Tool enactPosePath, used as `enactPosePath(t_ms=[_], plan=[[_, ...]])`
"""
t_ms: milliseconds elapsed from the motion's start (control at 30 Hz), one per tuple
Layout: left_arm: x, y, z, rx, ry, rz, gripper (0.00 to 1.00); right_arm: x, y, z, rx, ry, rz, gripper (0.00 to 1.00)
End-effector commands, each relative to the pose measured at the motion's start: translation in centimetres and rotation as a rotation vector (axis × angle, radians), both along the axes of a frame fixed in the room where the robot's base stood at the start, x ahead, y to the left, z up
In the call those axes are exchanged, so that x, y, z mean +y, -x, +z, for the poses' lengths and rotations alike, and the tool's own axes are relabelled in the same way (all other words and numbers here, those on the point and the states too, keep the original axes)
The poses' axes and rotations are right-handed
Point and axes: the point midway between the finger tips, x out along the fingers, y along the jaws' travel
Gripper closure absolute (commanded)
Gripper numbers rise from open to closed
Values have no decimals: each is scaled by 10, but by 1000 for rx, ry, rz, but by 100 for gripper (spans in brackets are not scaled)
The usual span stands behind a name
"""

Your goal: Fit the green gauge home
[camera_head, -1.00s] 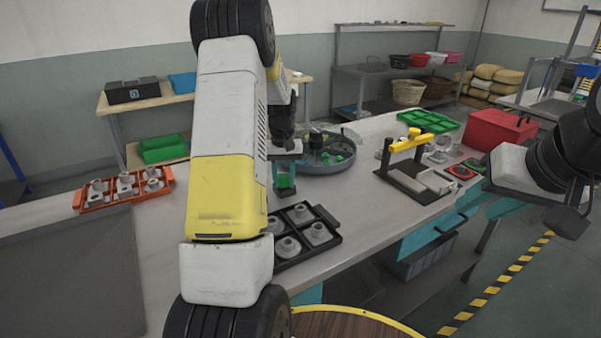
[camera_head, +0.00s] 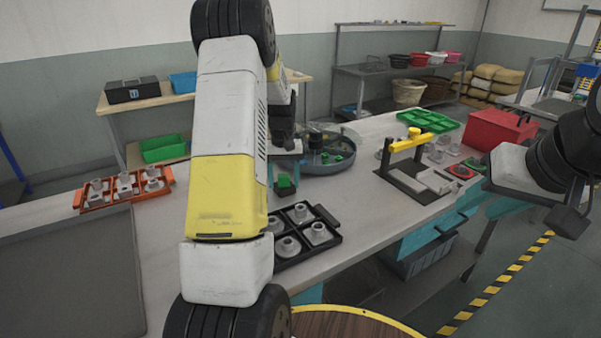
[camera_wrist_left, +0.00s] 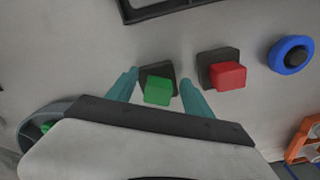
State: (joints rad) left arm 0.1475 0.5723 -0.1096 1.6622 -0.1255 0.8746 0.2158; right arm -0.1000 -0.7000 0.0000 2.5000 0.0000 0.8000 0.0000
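The green gauge (camera_head: 285,181) is a small green block at a dark square base (camera_wrist_left: 160,70) on the bench. In the left wrist view the green gauge (camera_wrist_left: 157,91) stands up from that base. I cannot tell how deep it sits. My left gripper (camera_wrist_left: 162,88) is open, with its teal fingers to either side of the block and clear of it. In the head view the left gripper (camera_head: 285,158) is above and behind the block, partly hidden by my arm. My right arm shows at the right, but its fingers are not in view.
In the wrist view a red block on a dark base (camera_wrist_left: 228,76) and a blue ring (camera_wrist_left: 291,55) are close by. A black tray of grey parts (camera_head: 304,235), a round grey basin (camera_head: 330,160), an orange rack (camera_head: 125,188) and a yellow-handled fixture (camera_head: 408,145) share the bench.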

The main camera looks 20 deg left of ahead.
Motion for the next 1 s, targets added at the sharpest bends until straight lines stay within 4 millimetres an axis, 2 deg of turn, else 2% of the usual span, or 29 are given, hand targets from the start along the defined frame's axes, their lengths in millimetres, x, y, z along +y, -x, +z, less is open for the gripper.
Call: enactPosePath(t_ms=[267,500,700,1000], plan=[[0,0,6,-1,0,0,40,0,0,0,0,0,0,64],[0,-1,46,-4,-1,0,40,0,0,0,0,0,0,64],[0,-1,72,-2,0,0,40,0,0,0,0,0,0,64],[0,0,78,0,0,0,40,0,0,0,0,0,0,64]])
